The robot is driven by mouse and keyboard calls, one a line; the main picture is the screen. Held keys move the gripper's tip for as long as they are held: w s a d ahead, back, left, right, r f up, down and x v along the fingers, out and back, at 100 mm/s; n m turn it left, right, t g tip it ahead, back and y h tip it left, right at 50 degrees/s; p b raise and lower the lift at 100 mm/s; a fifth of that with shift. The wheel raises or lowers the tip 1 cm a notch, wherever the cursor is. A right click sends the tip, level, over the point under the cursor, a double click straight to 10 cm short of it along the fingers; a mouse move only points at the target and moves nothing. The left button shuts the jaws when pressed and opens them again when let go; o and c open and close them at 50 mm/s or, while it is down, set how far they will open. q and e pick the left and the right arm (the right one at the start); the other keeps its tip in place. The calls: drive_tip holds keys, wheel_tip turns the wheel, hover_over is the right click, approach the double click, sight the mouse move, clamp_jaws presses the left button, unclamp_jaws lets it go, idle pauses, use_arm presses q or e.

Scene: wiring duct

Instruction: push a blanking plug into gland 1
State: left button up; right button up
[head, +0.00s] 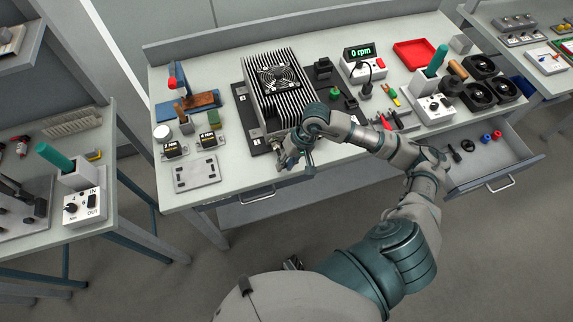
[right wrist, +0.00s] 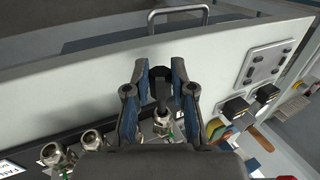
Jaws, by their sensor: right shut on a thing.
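My right gripper (head: 290,158) is at the front of the finned housing (head: 297,92), near the bench's front edge. In the right wrist view its fingers (right wrist: 160,72) are shut on a small dark piece (right wrist: 160,88), which looks like the blanking plug. A metal gland (right wrist: 162,127) shows just below the dark piece, partly behind the gripper. Whether they touch I cannot tell. Two more metal glands, one (right wrist: 92,140) and another (right wrist: 53,154), are at the lower left. I cannot read which is gland 1. My left gripper is not in view.
A flat grey plate (head: 197,174) and two small meters lie left of the housing. A open drawer (head: 490,165) with several small parts is at the right. A rpm display box (head: 360,62) and a red tray (head: 414,53) stand behind.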

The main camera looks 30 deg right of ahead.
drive_tip(key=shift+w+d+b, duration=0.25)
drive_tip(key=shift+w+b, duration=0.3)
drive_tip(key=shift+w, duration=0.6)
drive_tip(key=o, duration=0.9)
drive_tip(key=v, duration=1.2)
drive_tip(key=shift+w+f, duration=0.1)
drive_tip(key=shift+w, duration=0.05)
